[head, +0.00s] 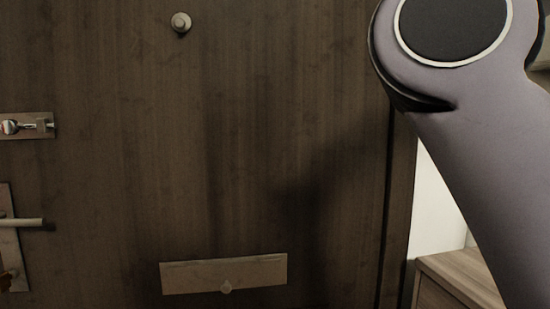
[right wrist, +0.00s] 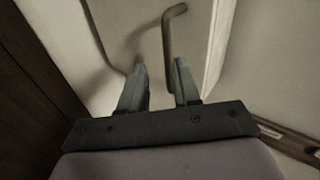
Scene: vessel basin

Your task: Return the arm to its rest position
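My right arm (head: 480,140) is raised on the right side of the head view, with a large rounded joint at the top; its gripper is out of that view. In the right wrist view my right gripper (right wrist: 160,68) shows two fingers held apart with nothing seen between them. A bent, hook-like bar (right wrist: 171,40) shows just beyond the fingertips, near the right finger. I cannot tell whether it touches that finger. My left gripper is in neither view.
A dark wooden door (head: 240,170) fills most of the head view. It has a lever handle (head: 22,222), a latch (head: 28,126), a knob (head: 181,22) and a mail-slot plate (head: 223,273). A wooden cabinet (head: 455,275) stands at the lower right, partly behind my arm.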

